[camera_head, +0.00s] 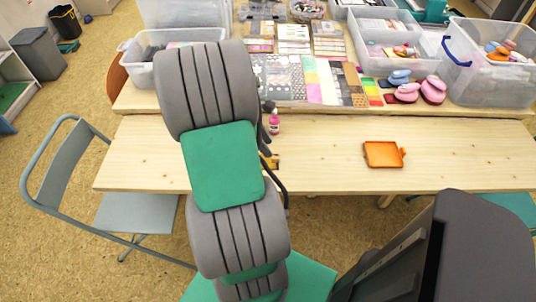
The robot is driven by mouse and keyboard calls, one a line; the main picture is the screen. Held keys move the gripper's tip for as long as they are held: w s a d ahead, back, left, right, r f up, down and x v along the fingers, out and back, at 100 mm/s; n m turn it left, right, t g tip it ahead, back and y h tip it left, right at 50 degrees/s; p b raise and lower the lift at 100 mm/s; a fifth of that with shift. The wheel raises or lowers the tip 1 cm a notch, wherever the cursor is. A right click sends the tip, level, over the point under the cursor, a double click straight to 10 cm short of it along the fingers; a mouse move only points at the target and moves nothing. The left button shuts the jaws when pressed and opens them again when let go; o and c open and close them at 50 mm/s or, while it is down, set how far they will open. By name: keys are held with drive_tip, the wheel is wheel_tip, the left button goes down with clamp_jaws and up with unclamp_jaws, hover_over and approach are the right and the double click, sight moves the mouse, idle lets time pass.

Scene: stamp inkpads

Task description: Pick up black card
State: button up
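I cannot single out the black card for certain. A dark grey sheet with light spots (285,80) lies among cards on the back table, just right of my arm. My arm rises through the middle of the view and hides part of both tables.
An orange square tray (383,154) lies on the front wooden table (470,160), otherwise mostly clear at right. A pink bottle (274,124) stands beside my arm. Clear bins (490,85) and pink punches (433,90) crowd the back table. A folding chair (135,213) stands left.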

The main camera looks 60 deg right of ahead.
sight(274, 157)
drive_tip(key=x, duration=0.6)
drive_tip(key=shift+d+f, duration=0.15)
drive_tip(key=shift+f, duration=0.2)
drive_tip(key=shift+w, duration=0.1)
drive_tip(key=shift+c, duration=0.4)
clamp_jaws()
